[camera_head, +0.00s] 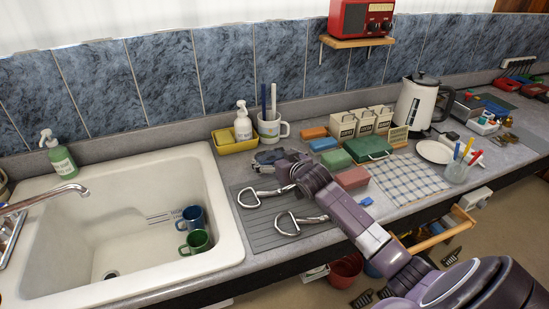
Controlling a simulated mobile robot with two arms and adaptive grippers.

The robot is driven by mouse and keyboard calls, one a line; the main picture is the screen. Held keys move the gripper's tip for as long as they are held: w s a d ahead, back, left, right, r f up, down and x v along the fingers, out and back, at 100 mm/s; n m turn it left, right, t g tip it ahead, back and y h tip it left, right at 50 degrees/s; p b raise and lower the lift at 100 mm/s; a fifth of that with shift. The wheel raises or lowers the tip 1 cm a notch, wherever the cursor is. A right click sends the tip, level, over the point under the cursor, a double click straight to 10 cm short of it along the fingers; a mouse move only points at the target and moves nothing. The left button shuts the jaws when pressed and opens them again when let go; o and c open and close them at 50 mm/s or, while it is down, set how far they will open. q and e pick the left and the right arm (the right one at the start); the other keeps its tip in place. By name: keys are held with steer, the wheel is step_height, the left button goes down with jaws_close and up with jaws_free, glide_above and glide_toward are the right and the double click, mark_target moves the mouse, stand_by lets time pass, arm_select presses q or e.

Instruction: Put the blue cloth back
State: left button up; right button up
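I see no plain blue cloth for certain. A blue-and-white checked cloth (405,179) lies flat on the worktop right of the middle. A very small blue item (366,201) lies in front of it, too small to identify. My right arm reaches in from the lower right, and my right gripper (266,160) is over the back of the grey ridged mat, left of the colored blocks and well left of the checked cloth. Its fingers are dark and small here, so I cannot tell whether they are open or hold anything. My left gripper is out of view.
Two metal stirrup-like pieces (298,224) lie on the grey mat (262,229). A white sink (50,210) holds a blue mug (191,218) and a green mug (197,241). A yellow tray (226,143), a white mug (272,130) and a kettle (415,105) stand behind.

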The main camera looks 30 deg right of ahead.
steer(key=shift+s+r, duration=0.1)
steer(key=shift+r, duration=0.1)
steer(key=b+v, duration=0.1)
steer(key=v, duration=1)
steer(key=shift+s+a+r, duration=0.1)
steer(key=shift+s+r, duration=0.15)
steer(key=shift+s, duration=0.1)
